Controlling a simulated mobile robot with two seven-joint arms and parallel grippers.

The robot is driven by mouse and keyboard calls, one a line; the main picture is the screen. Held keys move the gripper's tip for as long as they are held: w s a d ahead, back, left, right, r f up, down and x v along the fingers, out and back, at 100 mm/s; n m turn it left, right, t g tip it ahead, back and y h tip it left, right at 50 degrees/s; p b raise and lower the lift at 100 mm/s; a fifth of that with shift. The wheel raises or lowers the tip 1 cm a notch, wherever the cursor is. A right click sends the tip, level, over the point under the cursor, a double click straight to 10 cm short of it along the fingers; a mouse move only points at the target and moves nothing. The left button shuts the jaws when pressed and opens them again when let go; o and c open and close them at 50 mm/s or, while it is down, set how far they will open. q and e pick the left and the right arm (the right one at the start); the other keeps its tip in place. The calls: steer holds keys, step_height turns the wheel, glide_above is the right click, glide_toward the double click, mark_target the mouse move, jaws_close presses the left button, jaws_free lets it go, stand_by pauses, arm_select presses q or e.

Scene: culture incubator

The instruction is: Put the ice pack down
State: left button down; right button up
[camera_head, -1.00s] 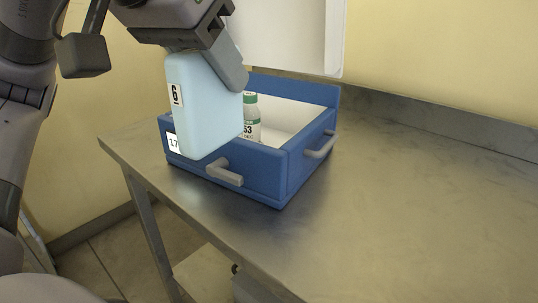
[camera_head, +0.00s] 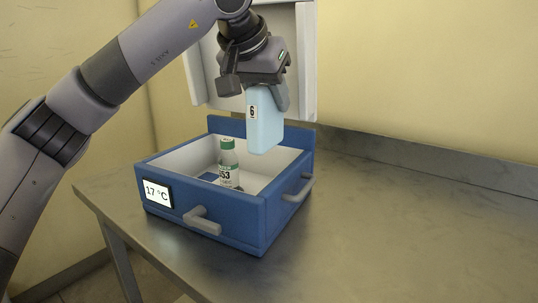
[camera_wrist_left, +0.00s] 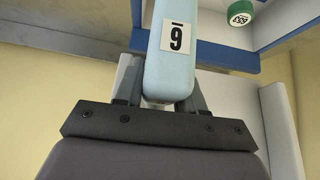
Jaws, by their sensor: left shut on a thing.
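The ice pack (camera_head: 266,125) is a light blue slab with a label reading 6. My left gripper (camera_head: 268,92) is shut on its upper part and holds it upright above the back right part of the blue box. In the left wrist view the ice pack (camera_wrist_left: 170,65) sits between the two fingers of my left gripper (camera_wrist_left: 157,90). The blue box (camera_head: 235,218) is open at the top, with white inner walls and a 17 °C display on its front. My right gripper is not in view.
A bottle (camera_head: 228,165) with a green cap and label 53 stands inside the box; its cap (camera_wrist_left: 240,13) shows in the left wrist view. The box has grey handles (camera_head: 203,220). The metal table (camera_head: 400,220) is clear to the right. A white cabinet (camera_head: 307,60) is behind.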

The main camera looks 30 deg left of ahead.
mark_target(268, 133)
arm_select(q)
step_height(268, 133, down, 6)
steer(key=shift+s+r+b, duration=0.15)
steer(key=shift+b, duration=0.5)
steer(key=shift+f, duration=0.45)
step_height(268, 133, down, 5)
steer(key=shift+r+b, duration=0.2)
steer(key=shift+b, duration=0.65)
steer(key=shift+r, duration=0.1)
steer(key=shift+f, duration=0.25)
steer(key=c, duration=1)
jaws_free()
steer(key=shift+f, duration=0.1)
steer(key=shift+c, duration=0.2)
steer(key=shift+o, duration=0.4)
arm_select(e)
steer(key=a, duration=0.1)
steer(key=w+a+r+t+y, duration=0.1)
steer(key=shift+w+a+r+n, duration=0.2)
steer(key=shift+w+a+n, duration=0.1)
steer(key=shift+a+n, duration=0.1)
